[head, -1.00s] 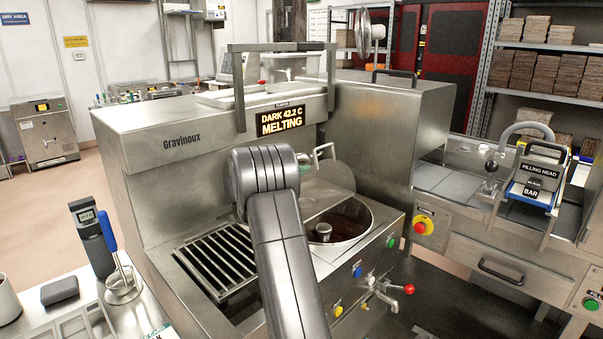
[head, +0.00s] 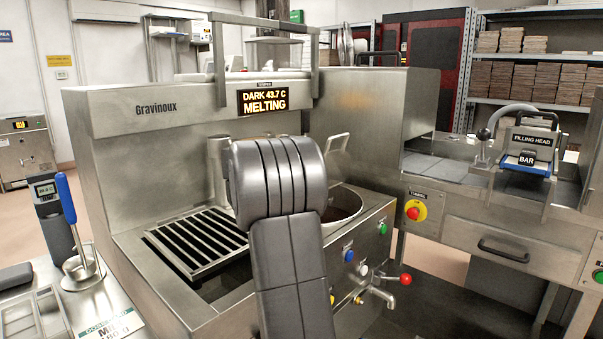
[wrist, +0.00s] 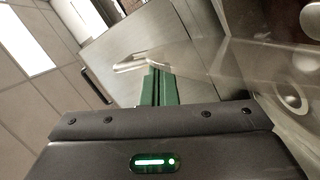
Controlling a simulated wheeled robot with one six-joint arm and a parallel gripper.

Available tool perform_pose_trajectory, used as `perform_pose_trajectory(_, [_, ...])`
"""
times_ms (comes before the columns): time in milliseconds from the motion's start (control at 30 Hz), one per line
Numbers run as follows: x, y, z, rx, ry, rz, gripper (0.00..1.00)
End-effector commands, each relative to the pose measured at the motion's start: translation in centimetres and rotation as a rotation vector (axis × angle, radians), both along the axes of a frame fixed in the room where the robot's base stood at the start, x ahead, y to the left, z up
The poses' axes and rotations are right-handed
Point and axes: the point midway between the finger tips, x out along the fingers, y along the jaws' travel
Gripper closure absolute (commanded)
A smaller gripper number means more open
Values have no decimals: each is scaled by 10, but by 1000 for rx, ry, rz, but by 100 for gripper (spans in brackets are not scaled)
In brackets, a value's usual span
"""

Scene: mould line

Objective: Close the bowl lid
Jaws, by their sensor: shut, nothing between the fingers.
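The round steel melting bowl (head: 346,208) sits in the top of the Gravinoux machine, and my arm hides its left part. The lid handle (head: 338,143) rises behind my arm; most of the lid is hidden in the head view. In the wrist view a clear, see-through lid panel (wrist: 245,68) spans the right side, and a pale handle (wrist: 142,63) shows just beyond the fingers. My gripper (wrist: 158,78) has green fingers, shut and empty, close to the handle; I cannot tell whether they touch it. My gripper is hidden behind my arm in the head view.
A slotted grate (head: 200,242) lies left of the bowl. A tap with a red knob (head: 405,279) sticks out at the front. The steel tunnel housing (head: 365,105) stands right behind the bowl. A side table (head: 75,310) with a thermometer is at the lower left.

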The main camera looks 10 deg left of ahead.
Motion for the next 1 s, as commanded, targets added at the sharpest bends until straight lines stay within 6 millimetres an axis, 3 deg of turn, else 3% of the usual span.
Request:
perform_pose_trajectory(33, [-4, -5, -11, 27, -20, -2, 100])
perform_pose_trajectory(600, [-32, -49, -43, 345, -230, -1, 100])
perform_pose_trajectory(1000, [-42, -63, -68, 519, -345, 0, 100])
